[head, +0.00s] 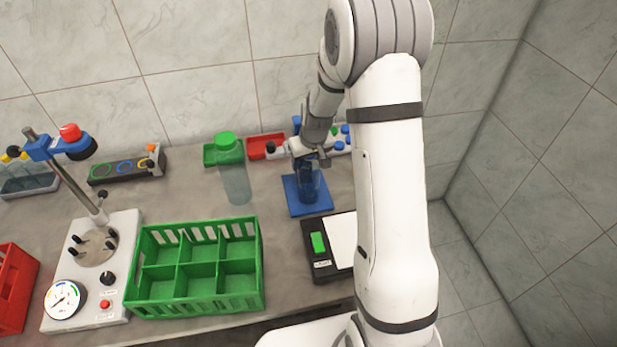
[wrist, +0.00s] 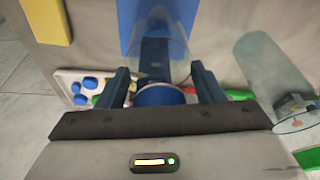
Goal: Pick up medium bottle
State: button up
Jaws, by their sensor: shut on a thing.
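The medium bottle (head: 309,186) is clear with a blue tint and stands upright over the blue mat (head: 296,207). In the wrist view its blue cap (wrist: 160,96) sits between the two dark blue fingers of my gripper (wrist: 161,80). My gripper (head: 309,155) is shut on the bottle at its top, coming from above. The gripper hides the cap in the head view. I cannot tell whether the bottle's base touches the mat.
A taller green-capped bottle (head: 235,180) stands just left of the mat. A green crate (head: 197,305) with empty compartments is in front of it. A black device with a green button (head: 318,243) lies right of the crate. Small red (head: 262,147) and green trays line the wall.

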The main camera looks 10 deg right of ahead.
jog(key=c, duration=0.9)
grip_shut()
jog(key=shift+r, duration=0.1)
